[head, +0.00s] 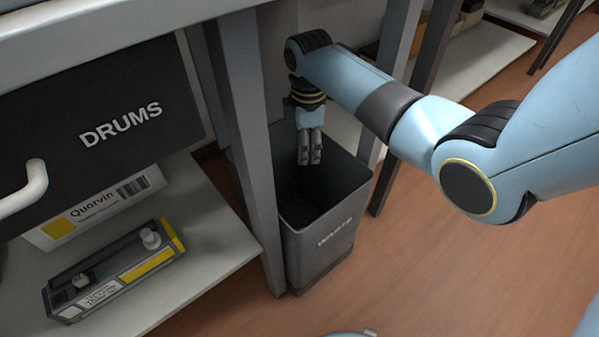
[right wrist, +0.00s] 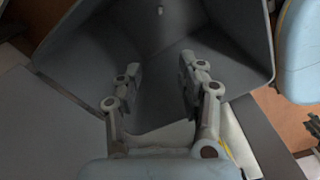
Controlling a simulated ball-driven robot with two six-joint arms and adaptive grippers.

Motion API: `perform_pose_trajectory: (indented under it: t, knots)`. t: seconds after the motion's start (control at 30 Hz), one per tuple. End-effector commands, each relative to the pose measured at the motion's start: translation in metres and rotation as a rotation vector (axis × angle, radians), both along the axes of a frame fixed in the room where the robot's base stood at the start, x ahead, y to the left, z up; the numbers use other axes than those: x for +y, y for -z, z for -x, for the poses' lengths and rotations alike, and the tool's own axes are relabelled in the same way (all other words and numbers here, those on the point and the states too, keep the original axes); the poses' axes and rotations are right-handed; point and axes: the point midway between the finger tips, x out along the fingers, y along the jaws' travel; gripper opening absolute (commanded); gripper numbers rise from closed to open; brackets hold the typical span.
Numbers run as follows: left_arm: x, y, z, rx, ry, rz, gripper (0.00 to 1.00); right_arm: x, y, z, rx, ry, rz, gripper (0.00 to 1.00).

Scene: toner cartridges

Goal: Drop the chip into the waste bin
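The waste bin (head: 322,238) is a dark grey open-topped box marked WASTE. It stands on the floor beside the table leg. My right gripper (head: 309,160) points down over its mouth; in the right wrist view the gripper (right wrist: 160,74) has its two fingers well apart, with nothing between them. The inside of the bin (right wrist: 225,50) shows beyond the fingers. A small pale spot (right wrist: 160,10) shows inside the bin near the top of that view; I cannot tell whether it is the chip. I see no chip clearly in either view. My left gripper is not in view.
A grey and yellow cartridge (head: 112,272) lies on the low shelf (head: 205,262) at left, near a Quorvin box (head: 95,208). A DRUMS drawer (head: 95,110) is above. A table leg (head: 252,150) stands close to the bin. The wooden floor (head: 470,275) at right is clear.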

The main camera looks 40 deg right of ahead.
Motion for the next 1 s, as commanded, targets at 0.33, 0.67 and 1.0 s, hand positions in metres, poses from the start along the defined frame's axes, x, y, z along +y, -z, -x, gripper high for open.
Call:
perform_pose_trajectory:
  t: [0.33,0.67,1.0]
  knots:
    - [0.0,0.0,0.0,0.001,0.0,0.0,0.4,0.0,-0.075,-0.001,-0.003,-0.001,0.0,0.4]
    - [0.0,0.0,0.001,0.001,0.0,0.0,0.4,0.0,-0.097,0.0,0.0,0.001,0.001,0.4]
    - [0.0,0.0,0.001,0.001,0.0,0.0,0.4,0.0,-0.097,0.0,0.0,0.001,0.001,0.4]
